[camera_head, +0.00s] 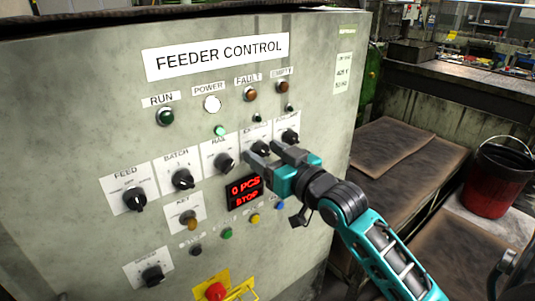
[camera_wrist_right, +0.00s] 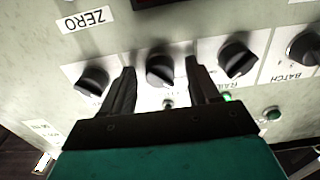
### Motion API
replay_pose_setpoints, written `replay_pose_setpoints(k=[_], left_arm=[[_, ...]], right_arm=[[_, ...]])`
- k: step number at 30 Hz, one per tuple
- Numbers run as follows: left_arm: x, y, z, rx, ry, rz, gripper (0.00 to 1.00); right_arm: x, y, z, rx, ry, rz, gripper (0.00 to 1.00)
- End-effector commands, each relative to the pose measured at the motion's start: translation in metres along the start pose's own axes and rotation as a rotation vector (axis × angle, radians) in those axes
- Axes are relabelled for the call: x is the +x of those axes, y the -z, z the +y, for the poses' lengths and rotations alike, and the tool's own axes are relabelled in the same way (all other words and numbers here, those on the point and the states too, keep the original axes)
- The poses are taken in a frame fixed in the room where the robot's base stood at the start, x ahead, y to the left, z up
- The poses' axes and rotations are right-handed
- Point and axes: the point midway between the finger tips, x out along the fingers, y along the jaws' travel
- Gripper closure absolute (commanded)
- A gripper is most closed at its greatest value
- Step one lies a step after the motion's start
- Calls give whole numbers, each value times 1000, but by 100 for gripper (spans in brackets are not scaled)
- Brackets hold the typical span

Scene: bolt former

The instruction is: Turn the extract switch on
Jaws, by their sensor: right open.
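The extract switch is a black rotary knob in the upper knob row of the grey feeder control panel (camera_head: 75,110). In the head view the knob (camera_head: 262,147) is largely covered by my right gripper (camera_head: 263,154). In the right wrist view the extract knob (camera_wrist_right: 160,69) sits between the two dark fingers of the open right gripper (camera_wrist_right: 160,82), one finger on each side. I cannot tell whether the fingers touch it, or which way its pointer is turned. My left gripper is not in view.
The rail knob (camera_head: 224,162) and another knob (camera_head: 290,135) flank the extract knob closely. A red display (camera_head: 245,191) reading "0 PCS STOP" lies below. A red emergency button (camera_head: 215,291) is lower down. A red bucket (camera_head: 492,185) stands at right.

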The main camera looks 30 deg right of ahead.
Motion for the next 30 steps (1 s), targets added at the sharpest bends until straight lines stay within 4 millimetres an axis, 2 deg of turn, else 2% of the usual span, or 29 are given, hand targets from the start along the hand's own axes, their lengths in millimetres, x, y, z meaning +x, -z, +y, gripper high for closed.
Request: replay_pose_setpoints(k=[4,21,30], left_arm=[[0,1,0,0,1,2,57],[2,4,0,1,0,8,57],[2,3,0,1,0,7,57]], right_arm=[[0,0,0,0,0,0,40],[0,0,0,0,0,0,95],[0,0,0,36,0,0,96]])
